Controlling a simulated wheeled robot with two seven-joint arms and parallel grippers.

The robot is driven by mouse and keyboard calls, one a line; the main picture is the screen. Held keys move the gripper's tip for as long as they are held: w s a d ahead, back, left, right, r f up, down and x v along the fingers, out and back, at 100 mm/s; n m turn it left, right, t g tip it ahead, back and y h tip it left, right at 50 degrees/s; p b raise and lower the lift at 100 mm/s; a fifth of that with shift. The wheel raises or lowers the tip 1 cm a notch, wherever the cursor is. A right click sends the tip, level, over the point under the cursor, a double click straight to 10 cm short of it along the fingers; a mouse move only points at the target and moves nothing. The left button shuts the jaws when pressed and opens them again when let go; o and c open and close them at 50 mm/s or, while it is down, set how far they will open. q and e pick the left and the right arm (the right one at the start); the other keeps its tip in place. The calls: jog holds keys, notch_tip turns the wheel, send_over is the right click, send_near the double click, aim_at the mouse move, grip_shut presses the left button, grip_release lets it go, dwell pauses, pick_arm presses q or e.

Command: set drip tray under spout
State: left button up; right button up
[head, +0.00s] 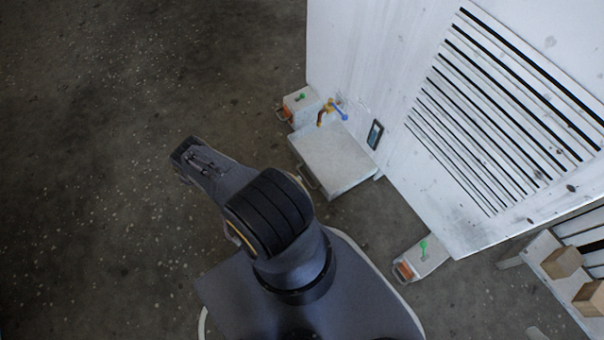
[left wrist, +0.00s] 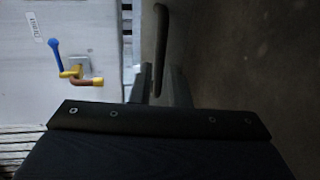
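The drip tray appears as a flat pale grey box (head: 338,165) against the foot of the white housing, with a thin bow handle (head: 307,178) on its left side. The brass spout (head: 324,114) with a blue lever sticks out above its far edge. The spout also shows in the left wrist view (left wrist: 82,75), left of my gripper. My left gripper (left wrist: 160,85) has its two fingers apart, with a dark upright bar (left wrist: 161,45), probably the tray handle, in line with the gap. Contact is not clear. In the head view my left arm lies left of the tray. My right gripper is out of view.
The white housing (head: 400,60) with louvres rises at the right. Small blocks with green levers stand beside the tray (head: 299,104) and near the housing corner (head: 421,258). A rack with brown boxes (head: 562,262) is at far right. The floor (head: 100,200) at left is clear.

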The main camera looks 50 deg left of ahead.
pick_arm(q)
jog(key=shift+v, duration=1.7)
jog(key=shift+r, duration=0.1)
jog(key=w+a+r+m+g+h, duration=0.1)
jog(key=w+r+m+g+h, duration=0.2)
jog(key=w+r, duration=0.4)
jog(key=w+a+r+m+g+h, duration=0.1)
jog(key=w+r+m+h, duration=0.3)
jog(key=r, duration=0.5)
jog(key=w+d+r+m+g+h, duration=0.1)
jog(key=w+d+r+m+g, duration=0.2)
jog(key=r, duration=0.6)
jog(key=w+d+r+m+g+h, duration=0.15)
jog(key=d+r+g, duration=0.3)
jog(key=r, duration=0.55)
jog(key=s+d+r+m+g+y, duration=0.2)
jog(key=s+d+r+m+y, duration=0.15)
jog(key=d+r, duration=0.85)
jog(key=s+d+r+t+y, duration=0.35)
jog(key=s+r, duration=0.35)
jog(key=s, duration=0.3)
notch_tip(320, 180, up, 36)
jog(key=p, duration=3.6)
jog(key=shift+s+d+p, duration=0.2)
jog(key=shift+d+p, duration=0.05)
jog(key=shift+p, duration=0.1)
